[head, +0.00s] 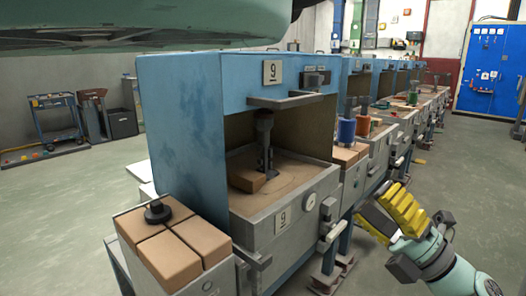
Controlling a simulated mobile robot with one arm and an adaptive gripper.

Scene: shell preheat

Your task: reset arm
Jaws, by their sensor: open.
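My gripper (386,208) is at the lower right of the head view, with yellow fingers and dark pads. It is open, and I see nothing between its fingers. It is held out in front of the row of stations, apart from the blue-sided station (185,130) marked 9. My teal arm (452,275) reaches in from the lower right corner.
A box of brown blocks (168,258) with a black knob (157,212) stands at front left. A tool cart (57,118) and blue cabinet (487,65) stand further back. Floor on the right is clear.

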